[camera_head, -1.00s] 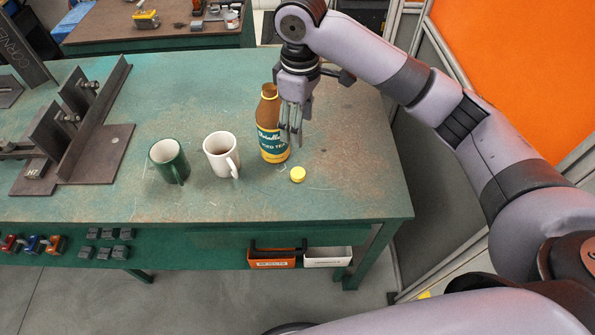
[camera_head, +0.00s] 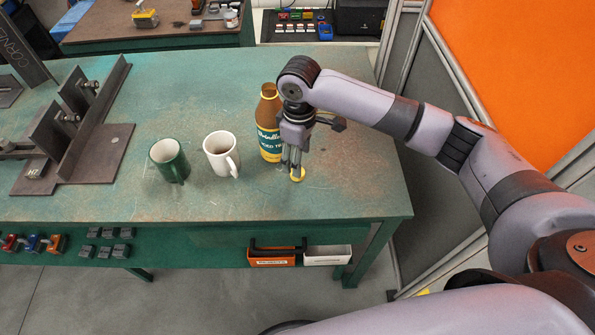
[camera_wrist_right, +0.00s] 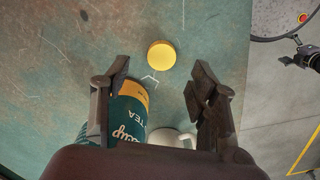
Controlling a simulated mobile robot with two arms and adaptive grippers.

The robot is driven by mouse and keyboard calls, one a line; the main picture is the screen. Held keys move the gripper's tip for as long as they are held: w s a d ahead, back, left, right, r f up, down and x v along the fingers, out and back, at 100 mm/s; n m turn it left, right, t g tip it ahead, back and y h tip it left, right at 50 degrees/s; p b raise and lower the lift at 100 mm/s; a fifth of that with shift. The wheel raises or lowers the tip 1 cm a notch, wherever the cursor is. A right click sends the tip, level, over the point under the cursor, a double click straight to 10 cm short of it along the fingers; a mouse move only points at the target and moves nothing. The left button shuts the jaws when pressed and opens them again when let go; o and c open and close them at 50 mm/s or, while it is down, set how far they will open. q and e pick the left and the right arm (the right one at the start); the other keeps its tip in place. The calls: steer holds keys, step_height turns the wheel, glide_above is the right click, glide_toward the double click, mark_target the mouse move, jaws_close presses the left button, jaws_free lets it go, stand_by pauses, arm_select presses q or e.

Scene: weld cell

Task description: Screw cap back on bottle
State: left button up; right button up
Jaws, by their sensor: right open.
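The iced tea bottle (camera_head: 269,125) stands upright and uncapped on the green table, with a brown body and a teal label. In the right wrist view the bottle (camera_wrist_right: 131,108) shows beside the left finger. The yellow cap (camera_head: 298,175) lies on the table in front of the bottle and to its right. The cap (camera_wrist_right: 161,54) is whole in the wrist view, beyond the fingertips and between their lines. My right gripper (camera_head: 292,167) points down over the cap, open and empty; its fingers (camera_wrist_right: 158,82) are spread apart. My left gripper is not in view.
A green mug (camera_head: 170,161) and a white mug (camera_head: 221,154) stand left of the bottle. A steel fixture (camera_head: 85,125) fills the table's left side. The table's right part (camera_head: 360,175) is clear. An orange bin (camera_head: 272,258) hangs under the front edge.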

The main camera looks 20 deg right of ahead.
step_height(320, 180, down, 5)
steer(key=shift+s+a+f+p, duration=0.1)
steer(key=shift+p, duration=0.2)
steer(key=shift+c, duration=0.5)
steer(key=c, duration=0.7)
